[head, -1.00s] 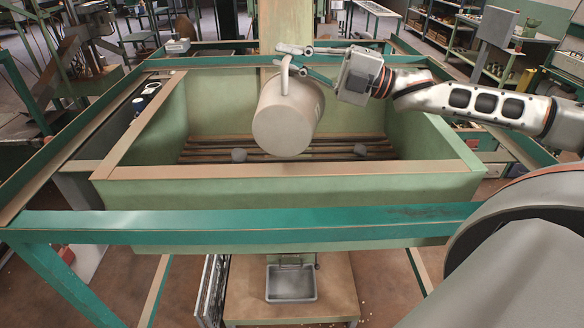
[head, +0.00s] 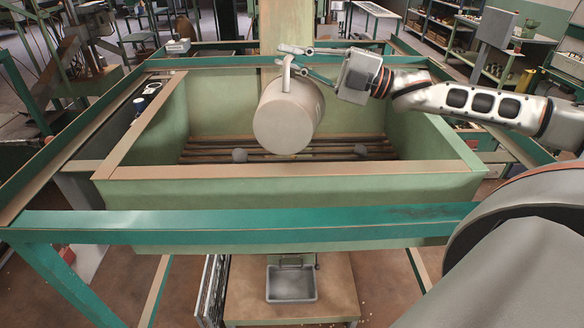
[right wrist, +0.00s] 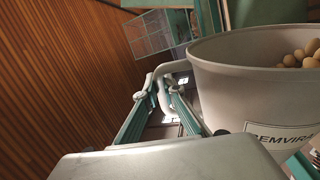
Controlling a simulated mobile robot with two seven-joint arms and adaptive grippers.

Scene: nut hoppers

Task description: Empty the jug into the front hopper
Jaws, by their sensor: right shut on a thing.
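The grey jug (head: 287,118) hangs over the green hopper (head: 290,173), tilted with its round base towards the head camera. Its mouth is hidden in that view. In the right wrist view the jug (right wrist: 235,85) shows a printed label, and several pale brown nuts (right wrist: 300,56) lie inside near the rim. My right gripper (head: 285,56) is shut on the jug's handle, above and behind the jug body; in the right wrist view its fingers (right wrist: 158,92) are at the handle. My left gripper is not in view.
Inside the hopper are dark bars (head: 330,147) and two grey knobs. A teal rail (head: 250,222) crosses in front of it. A grey metal tray (head: 291,283) sits on a wooden stand below. Small dark items lie on the left ledge.

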